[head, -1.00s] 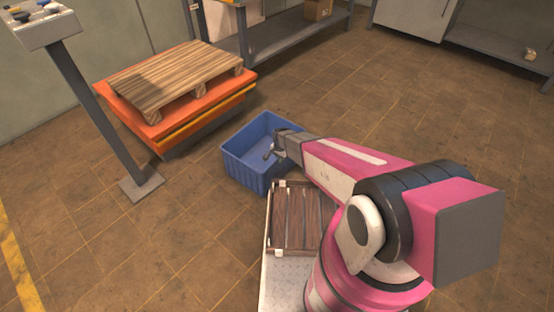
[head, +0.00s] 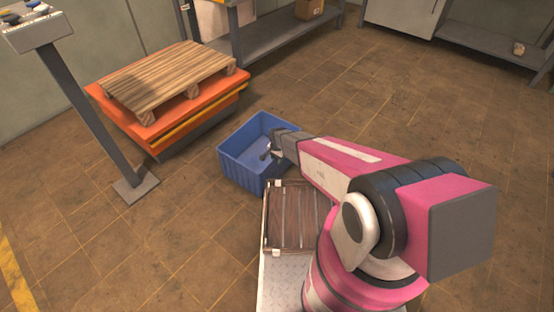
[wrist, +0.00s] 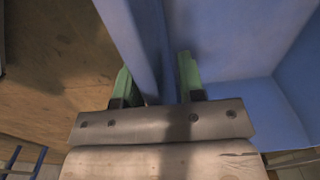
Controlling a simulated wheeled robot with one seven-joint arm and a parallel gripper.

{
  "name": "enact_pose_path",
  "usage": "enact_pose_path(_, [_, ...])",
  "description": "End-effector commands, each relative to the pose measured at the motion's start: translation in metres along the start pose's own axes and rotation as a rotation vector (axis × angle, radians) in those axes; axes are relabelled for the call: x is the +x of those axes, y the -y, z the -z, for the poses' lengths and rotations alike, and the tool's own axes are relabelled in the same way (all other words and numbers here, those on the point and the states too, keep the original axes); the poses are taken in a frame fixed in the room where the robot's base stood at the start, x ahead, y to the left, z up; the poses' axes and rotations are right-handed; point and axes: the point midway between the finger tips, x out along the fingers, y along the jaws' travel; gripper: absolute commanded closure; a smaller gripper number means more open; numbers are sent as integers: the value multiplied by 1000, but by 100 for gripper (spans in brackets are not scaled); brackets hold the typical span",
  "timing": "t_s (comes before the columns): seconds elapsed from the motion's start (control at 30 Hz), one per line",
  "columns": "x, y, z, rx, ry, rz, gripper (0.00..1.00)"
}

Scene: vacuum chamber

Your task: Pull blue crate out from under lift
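The blue crate (head: 240,172) stands on the floor in the head view, upright and empty as far as I can see, just right of the lift and clear of its platform. The lift (head: 178,137) has an orange top and bears a wooden pallet (head: 165,78). My gripper (head: 268,153) is at the crate's right side. In the wrist view its two green fingers (wrist: 157,80) straddle the blue crate wall (wrist: 142,40), one inside and one outside, and appear shut on it. The exact contact is partly hidden.
A control post (head: 85,115) stands left of the lift. A slatted wooden box (head: 291,220) sits on a pale plate near my arm. Grey shelving (head: 275,40) stands behind. Open floor lies to the right and at the front left.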

Motion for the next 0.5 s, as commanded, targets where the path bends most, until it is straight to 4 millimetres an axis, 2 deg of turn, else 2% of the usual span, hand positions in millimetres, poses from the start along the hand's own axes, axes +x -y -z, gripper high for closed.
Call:
enact_pose_path(0.17, [-12,0,0,0,-1,1,64])
enact_pose_path(0.5, [-74,-1,-1,0,-1,2,64])
